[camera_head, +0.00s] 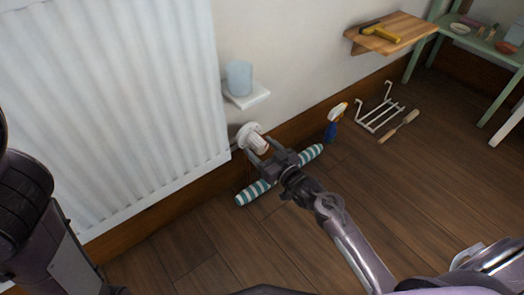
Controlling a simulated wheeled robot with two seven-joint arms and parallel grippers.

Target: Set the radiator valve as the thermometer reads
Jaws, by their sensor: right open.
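The white radiator valve (249,132) sticks out beside the lower right corner of the white ribbed radiator (120,100). My right gripper (262,150) is open at the valve, with its fingertips close to the valve's near end. I cannot tell whether the fingers touch it. Any markings on the valve are too small to read. I cannot make out a thermometer in this view. My left arm shows at the left edge, but its gripper is not in view.
A small white shelf (253,97) with a pale blue cup (239,77) is just above the valve. A teal-striped roll (251,192) lies on the floor under my right gripper. A blue spray bottle (331,130), white rack (381,116) and brush (399,127) lie farther right.

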